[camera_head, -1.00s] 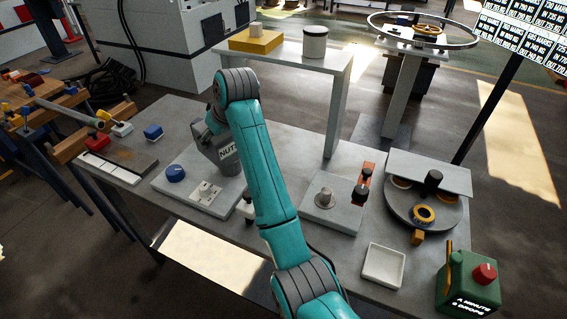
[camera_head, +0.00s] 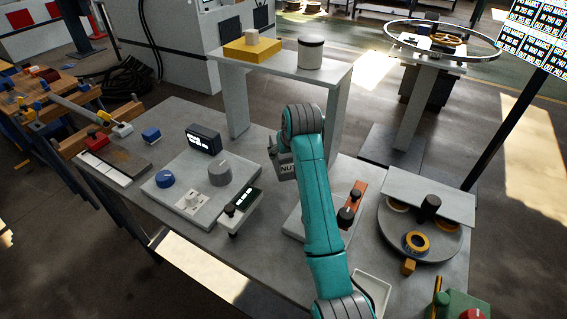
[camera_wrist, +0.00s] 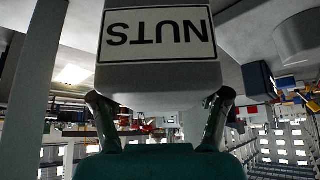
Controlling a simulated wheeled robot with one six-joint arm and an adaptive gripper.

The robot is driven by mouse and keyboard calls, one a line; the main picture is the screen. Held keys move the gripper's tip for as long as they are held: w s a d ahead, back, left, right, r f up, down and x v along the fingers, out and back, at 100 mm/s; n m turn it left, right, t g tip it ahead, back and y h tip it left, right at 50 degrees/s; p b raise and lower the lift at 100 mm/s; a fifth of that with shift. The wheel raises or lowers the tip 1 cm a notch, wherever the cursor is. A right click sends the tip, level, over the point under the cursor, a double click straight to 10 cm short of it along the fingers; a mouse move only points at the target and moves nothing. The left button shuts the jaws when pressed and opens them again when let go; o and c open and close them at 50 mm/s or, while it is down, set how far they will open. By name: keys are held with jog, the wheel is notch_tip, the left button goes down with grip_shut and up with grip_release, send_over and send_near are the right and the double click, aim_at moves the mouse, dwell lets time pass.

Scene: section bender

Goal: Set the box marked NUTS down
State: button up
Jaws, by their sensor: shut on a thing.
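The box marked NUTS (camera_wrist: 158,76) is grey with a white label. It fills the upper middle of the wrist view, with its lettering upside down there. My gripper (camera_wrist: 160,108) has a finger on each side of the box and is shut on it. In the head view the NUTS box (camera_head: 287,167) shows only in part beside my teal arm, in front of the raised shelf. My arm hides the rest of it and most of the gripper. I cannot tell whether the box touches the table.
The grey table (camera_head: 262,258) carries a panel with a blue knob (camera_head: 165,180) and a grey cylinder (camera_head: 220,173) at left. A shelf (camera_head: 280,62) stands behind. A round turntable (camera_head: 395,228) and a white tray (camera_head: 374,290) are at right.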

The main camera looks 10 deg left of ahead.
jog(key=shift+a+f, duration=0.1)
jog(key=shift+f, duration=1.95)
jog(key=shift+f, duration=0.1)
jog(key=o, duration=1.5)
